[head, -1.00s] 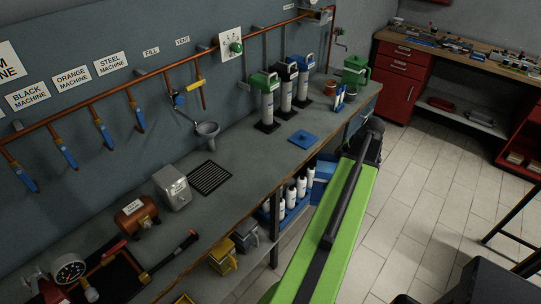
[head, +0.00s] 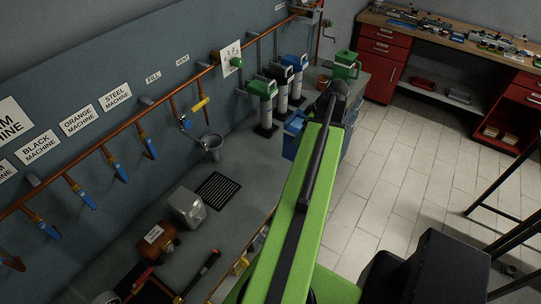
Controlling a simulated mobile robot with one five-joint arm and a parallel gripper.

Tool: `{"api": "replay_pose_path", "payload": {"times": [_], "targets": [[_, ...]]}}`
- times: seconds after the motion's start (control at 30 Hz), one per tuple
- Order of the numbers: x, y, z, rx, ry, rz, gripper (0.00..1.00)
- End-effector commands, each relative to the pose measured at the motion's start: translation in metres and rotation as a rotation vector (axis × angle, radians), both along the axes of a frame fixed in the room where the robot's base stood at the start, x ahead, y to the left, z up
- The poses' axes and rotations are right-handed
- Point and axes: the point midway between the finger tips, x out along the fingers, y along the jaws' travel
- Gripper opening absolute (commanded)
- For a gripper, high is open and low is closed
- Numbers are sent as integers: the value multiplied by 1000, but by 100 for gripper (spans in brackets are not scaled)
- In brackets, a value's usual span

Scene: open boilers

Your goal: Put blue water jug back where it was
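A blue boxy thing (head: 292,139), which looks like the blue water jug, shows just left of my green arm, over the front part of the bench. My arm partly hides it. I cannot tell whether it is held or rests on the bench. My gripper is hidden behind my arm, so its fingers and any hold on the jug do not show. The blue square seen earlier on the bench does not show clearly now.
Tall cylinders with green (head: 263,88), black and blue tops stand along the bench's back. A green jug (head: 345,67) stands at its far end. A drain grille (head: 217,190) and a metal box (head: 187,208) are nearer. The tiled floor (head: 405,170) at right is open.

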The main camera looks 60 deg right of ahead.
Motion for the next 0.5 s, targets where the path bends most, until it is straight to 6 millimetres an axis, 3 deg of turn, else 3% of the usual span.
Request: {"api": "replay_pose_path", "payload": {"times": [0.17,0.5], "targets": [[16,0,-14,0,-2,3,24],[87,2,-58,1,-3,6,24]]}}
